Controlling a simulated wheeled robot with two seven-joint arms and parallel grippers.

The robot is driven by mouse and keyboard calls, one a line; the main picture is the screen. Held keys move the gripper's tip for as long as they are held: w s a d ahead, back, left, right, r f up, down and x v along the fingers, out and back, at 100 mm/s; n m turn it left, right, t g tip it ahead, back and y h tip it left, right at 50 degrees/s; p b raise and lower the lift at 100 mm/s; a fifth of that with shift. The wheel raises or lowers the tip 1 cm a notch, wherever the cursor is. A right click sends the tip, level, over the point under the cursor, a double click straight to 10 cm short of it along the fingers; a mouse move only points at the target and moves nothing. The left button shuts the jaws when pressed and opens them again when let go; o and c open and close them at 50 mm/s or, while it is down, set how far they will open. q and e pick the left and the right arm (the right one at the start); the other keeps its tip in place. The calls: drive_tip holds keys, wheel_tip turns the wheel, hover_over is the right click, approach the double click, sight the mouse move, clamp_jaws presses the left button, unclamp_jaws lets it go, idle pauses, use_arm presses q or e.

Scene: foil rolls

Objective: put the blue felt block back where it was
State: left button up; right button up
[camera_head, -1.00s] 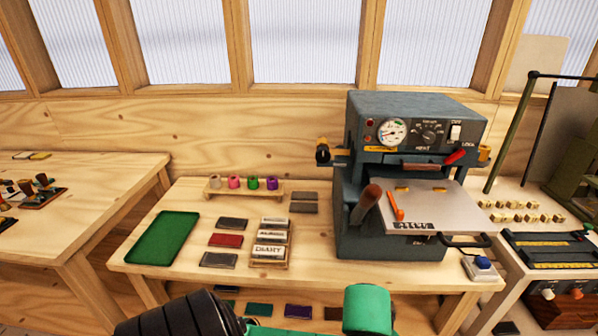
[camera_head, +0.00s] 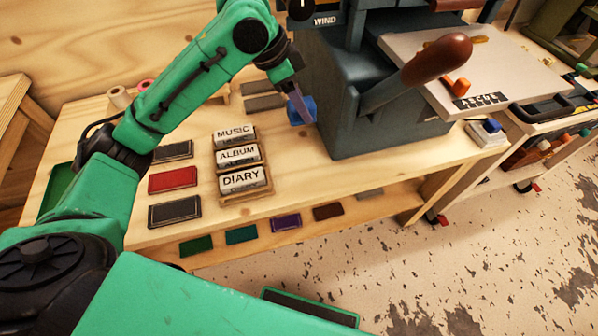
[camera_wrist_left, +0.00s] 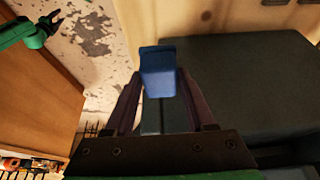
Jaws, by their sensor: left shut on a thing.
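My left gripper (camera_head: 299,103) is shut on the blue felt block (camera_head: 304,112), just left of the grey press's base and above the table's back part. In the left wrist view the blue block (camera_wrist_left: 158,72) sits between the two fingers of the left gripper (camera_wrist_left: 156,98), sticking out past their tips. I cannot tell whether the block touches the table or the press. My right gripper (camera_wrist_left: 54,20) shows small at the top left of the left wrist view, its dark fingers apart and empty, away from the block.
The press (camera_head: 350,110) with its brown-knobbed lever (camera_head: 437,60) stands close right of the block. A wooden rack (camera_head: 262,190) holds MUSIC, ALBUM and DIARY blocks in front. Dark and red pads (camera_head: 173,180) lie left of it; two grey pads (camera_head: 264,102) lie behind. Several coloured pads lie on the lower shelf.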

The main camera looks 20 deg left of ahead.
use_arm(q)
wheel_tip(320, 180, down, 20)
drive_tip(key=shift+w+a+r+b, duration=0.1)
drive_tip(key=shift+r+b, duration=0.1)
drive_tip(key=shift+b, duration=0.4)
use_arm(e)
drive_tip(key=shift+w+a+f, duration=0.55)
drive_tip(key=shift+f, duration=0.05)
use_arm(q)
drive_tip(key=o, duration=1.2)
use_arm(e)
drive_tip(key=shift+d, duration=0.2)
use_arm(q)
drive_tip(key=p+v, duration=0.1)
drive_tip(key=v, duration=1.1)
drive_tip(key=shift+w+r, duration=0.1)
drive_tip(key=shift+r, duration=0.05)
use_arm(e)
drive_tip(key=shift+r, duration=0.5)
drive_tip(key=shift+a, duration=0.15)
